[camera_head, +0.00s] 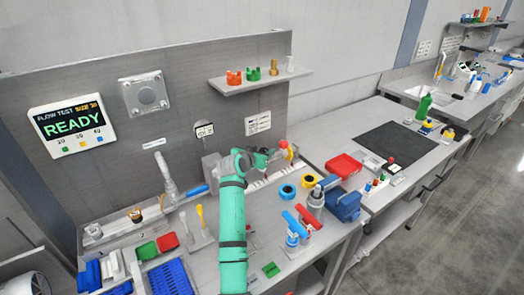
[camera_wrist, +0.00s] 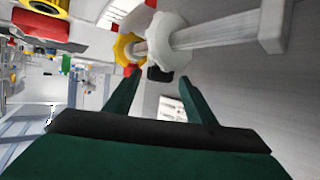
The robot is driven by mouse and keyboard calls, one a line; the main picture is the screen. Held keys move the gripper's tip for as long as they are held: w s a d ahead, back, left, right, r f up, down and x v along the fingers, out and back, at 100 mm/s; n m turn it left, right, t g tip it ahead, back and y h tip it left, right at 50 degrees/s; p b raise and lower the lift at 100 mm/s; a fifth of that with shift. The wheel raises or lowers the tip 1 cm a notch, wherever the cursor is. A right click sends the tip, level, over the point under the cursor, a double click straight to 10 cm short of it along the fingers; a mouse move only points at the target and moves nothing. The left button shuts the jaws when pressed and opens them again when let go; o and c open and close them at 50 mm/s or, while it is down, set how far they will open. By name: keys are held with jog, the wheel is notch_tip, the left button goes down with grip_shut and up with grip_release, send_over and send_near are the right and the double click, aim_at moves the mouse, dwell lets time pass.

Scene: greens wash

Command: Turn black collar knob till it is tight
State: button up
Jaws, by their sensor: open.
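A small black knob (camera_wrist: 160,74) shows in the wrist view at the lower edge of a white scalloped collar (camera_wrist: 168,45) on a grey pipe (camera_wrist: 230,32). My gripper (camera_wrist: 160,80) is open, with its two green fingertips to the left and right of the black knob; I cannot tell whether either touches it. A yellow ring (camera_wrist: 127,48) with red parts sits just left of the white collar. In the head view my gripper (camera_head: 268,158) is near the back panel, beside a red and yellow fitting (camera_head: 285,149). The black knob cannot be made out there.
A display (camera_head: 71,124) reading READY hangs on the panel. A shelf (camera_head: 262,80) with coloured collars is above. Blue and yellow rings (camera_head: 287,191), a blue vise (camera_head: 344,205) and a red tray (camera_head: 343,166) stand right of my arm. Blue bins (camera_head: 171,278) are at front left.

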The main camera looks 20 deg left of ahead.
jog(key=c, duration=1)
jog(key=shift+w+d+y, duration=0.1)
jog(key=shift+d+y, duration=0.2)
jog(key=shift+c, duration=0.2)
jog(key=shift+d+f+n+g+y, duration=0.1)
jog(key=shift+d+n+g+y, duration=0.05)
jog(key=shift+n+y, duration=0.95)
jog(key=shift+d+n+g+y, duration=0.1)
jog(key=shift+n+g+y, duration=0.05)
jog(key=shift+n+y, duration=0.9)
jog(key=shift+a+n+y, duration=0.15)
jog(key=shift+n+y, duration=0.1)
jog(key=shift+y, duration=0.1)
jog(key=o, duration=1)
jog(key=shift+o, duration=0.2)
